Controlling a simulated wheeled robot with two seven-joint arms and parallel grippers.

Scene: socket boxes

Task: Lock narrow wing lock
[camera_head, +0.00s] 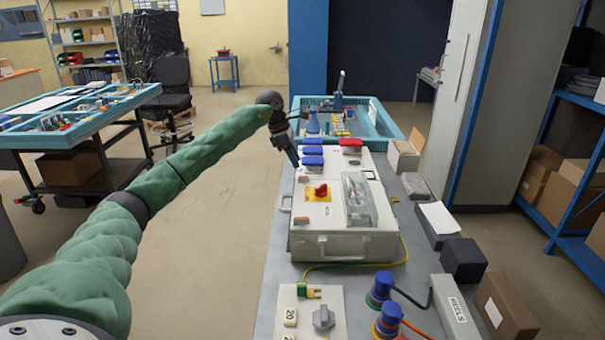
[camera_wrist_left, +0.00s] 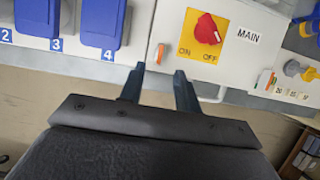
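A grey-white socket box (camera_head: 318,240) stands on the bench, with a red rotary switch on a yellow plate (camera_head: 319,191). In the left wrist view the switch (camera_wrist_left: 207,28) is labelled MAIN, and a small orange-red piece (camera_wrist_left: 160,53) sits on the box near its edge. I cannot tell whether that piece is the narrow wing lock. A grey winged knob (camera_head: 323,317) is on a panel at the front. My left gripper (camera_head: 293,160) is at the box's left side. Its fingers are apart and empty in the wrist view (camera_wrist_left: 159,78), pointing toward the orange-red piece. My right gripper is out of view.
Blue socket covers (camera_head: 312,151) and a red one (camera_head: 350,145) are on the box's far part. A clear cover (camera_head: 358,198) stands up on the right. A blue tray (camera_head: 378,128) is behind. Boxes (camera_head: 505,305) line the right edge.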

